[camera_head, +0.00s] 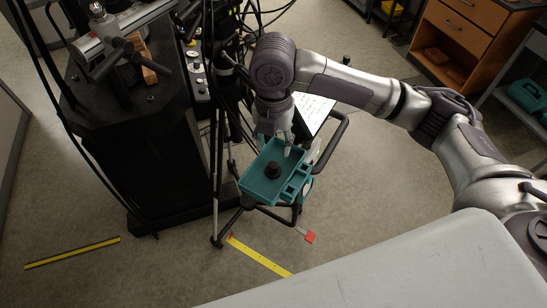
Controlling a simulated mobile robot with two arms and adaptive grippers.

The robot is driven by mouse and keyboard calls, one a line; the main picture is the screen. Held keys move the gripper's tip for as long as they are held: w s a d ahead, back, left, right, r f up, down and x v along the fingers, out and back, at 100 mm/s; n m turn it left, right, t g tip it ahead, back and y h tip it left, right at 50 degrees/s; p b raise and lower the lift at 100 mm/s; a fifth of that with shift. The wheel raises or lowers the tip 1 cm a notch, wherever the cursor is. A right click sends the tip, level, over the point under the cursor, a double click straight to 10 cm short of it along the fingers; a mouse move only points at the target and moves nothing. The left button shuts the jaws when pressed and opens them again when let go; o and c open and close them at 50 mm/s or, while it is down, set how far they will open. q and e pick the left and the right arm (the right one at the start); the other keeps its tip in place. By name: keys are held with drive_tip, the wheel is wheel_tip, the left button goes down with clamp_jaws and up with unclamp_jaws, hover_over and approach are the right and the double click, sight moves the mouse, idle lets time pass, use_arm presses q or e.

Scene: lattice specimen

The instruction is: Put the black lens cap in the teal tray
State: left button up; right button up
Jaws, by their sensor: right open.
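The teal tray (252,186) is mounted on a stand in the middle of the head view, with one large compartment and smaller ones along its right side. A small dark round piece, which looks like the black lens cap (273,171), sits in the large compartment. My right gripper (279,146) points down over the tray's far edge, just behind the cap. Its fingers are open and look apart from the cap. Whether they touch the tray is hard to tell. My left gripper is not in view.
A black machine (130,140) with cables stands left of the tray. A white sheet (313,112) is behind my right wrist. A wooden cabinet (465,40) is at the back right, and a pale grey surface (400,270) fills the front right. Yellow strips (72,253) mark the open floor.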

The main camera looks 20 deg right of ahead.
drive_tip(key=shift+r+b, duration=0.3)
drive_tip(key=shift+r, duration=2.1)
drive_tip(key=shift+f, duration=0.1)
